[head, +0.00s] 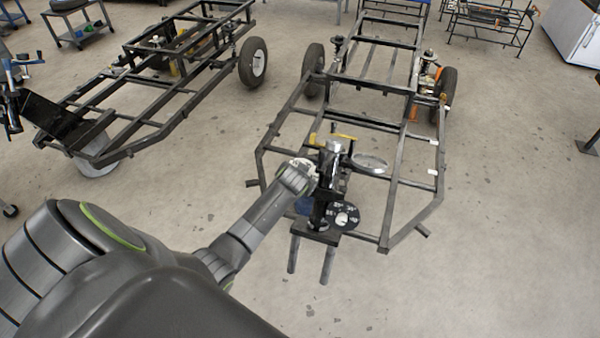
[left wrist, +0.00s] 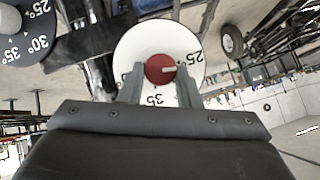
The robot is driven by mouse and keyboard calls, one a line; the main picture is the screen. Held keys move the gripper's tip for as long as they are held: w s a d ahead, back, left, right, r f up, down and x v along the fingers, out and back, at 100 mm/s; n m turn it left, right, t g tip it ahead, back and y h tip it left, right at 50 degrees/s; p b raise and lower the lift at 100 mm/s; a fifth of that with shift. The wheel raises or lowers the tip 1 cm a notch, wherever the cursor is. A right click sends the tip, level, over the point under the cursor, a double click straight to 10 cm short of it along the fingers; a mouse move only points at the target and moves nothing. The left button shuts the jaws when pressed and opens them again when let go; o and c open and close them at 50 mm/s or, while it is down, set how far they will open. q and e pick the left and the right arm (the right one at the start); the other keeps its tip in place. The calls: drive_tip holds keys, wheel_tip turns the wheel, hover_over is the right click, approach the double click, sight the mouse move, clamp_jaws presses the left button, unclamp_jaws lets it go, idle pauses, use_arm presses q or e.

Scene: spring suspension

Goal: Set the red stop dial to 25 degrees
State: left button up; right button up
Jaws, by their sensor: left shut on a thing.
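The red stop dial (left wrist: 158,70) sits in the middle of a white disc (left wrist: 135,40) with black degree marks, in the left wrist view. The 35 mark is near the bottom; part of the scale is hidden behind my fingers. My left gripper (left wrist: 160,78) is shut on the red dial, one finger on each side. In the head view my left wrist is at the black stand, and the red dial is not visible there.
A black disc with white degree marks (head: 344,216) is on the stand's lower front; it also shows in the left wrist view (left wrist: 25,35). A round pale disc (head: 370,164) is right of the post. A black tubular frame (head: 410,210) surrounds the stand.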

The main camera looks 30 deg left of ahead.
use_arm(q)
drive_tip(key=shift+a+n+h+p, duration=0.1)
drive_tip(key=shift+n+h+p, duration=0.35)
drive_tip(key=shift+n, duration=0.35)
drive_tip(key=o, duration=1)
drive_tip(key=shift+c, duration=0.2)
drive_tip(key=v, duration=1.7)
drive_tip(key=shift+s+r, duration=0.2)
